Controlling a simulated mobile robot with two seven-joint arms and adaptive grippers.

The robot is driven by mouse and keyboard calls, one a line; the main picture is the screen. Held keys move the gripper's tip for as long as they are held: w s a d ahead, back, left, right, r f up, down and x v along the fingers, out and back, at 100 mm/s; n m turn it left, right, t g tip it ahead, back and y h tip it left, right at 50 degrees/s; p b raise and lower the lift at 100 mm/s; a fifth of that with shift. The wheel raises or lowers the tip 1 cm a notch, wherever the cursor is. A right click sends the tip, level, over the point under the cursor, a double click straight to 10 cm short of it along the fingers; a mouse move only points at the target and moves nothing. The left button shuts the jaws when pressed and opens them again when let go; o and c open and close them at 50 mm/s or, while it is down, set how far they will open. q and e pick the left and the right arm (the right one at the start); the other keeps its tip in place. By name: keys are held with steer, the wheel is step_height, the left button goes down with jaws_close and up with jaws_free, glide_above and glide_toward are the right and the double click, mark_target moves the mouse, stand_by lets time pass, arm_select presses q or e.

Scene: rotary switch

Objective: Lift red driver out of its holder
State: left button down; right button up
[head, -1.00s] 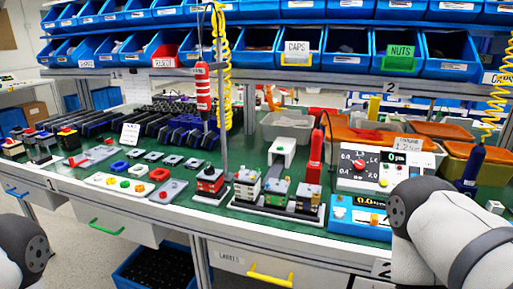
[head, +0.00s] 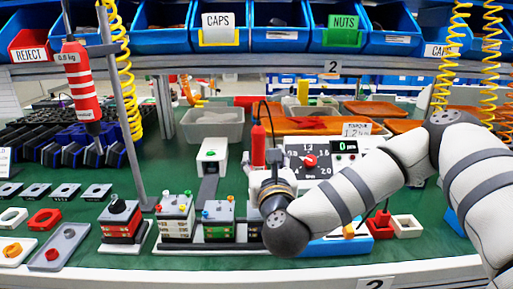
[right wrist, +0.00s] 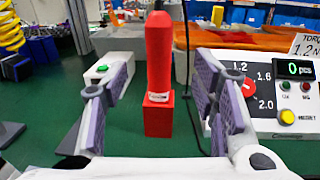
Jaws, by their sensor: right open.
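The red driver (head: 258,147) stands upright near the middle of the bench, its lower part hidden behind my right wrist in the head view. In the right wrist view the red driver (right wrist: 159,50) stands upright in a square red holder (right wrist: 158,117) on the green bench top. My right gripper (right wrist: 160,85) is open, with one finger to each side of the driver and a clear gap on both sides. The driver looks farther off than the fingertips, though the exact depth is hard to tell. My left gripper is not in view.
A white torque panel (right wrist: 265,95) with a red knob stands close to the right of the driver. Small block assemblies (head: 176,215) stand left of my right wrist. A red striped tool (head: 80,85) hangs at the left. Blue bins (head: 280,25) line the back.

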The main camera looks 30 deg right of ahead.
mark_target(259, 145)
steer(key=x, duration=0.9)
steer(key=shift+w+f, duration=0.1)
jaws_close()
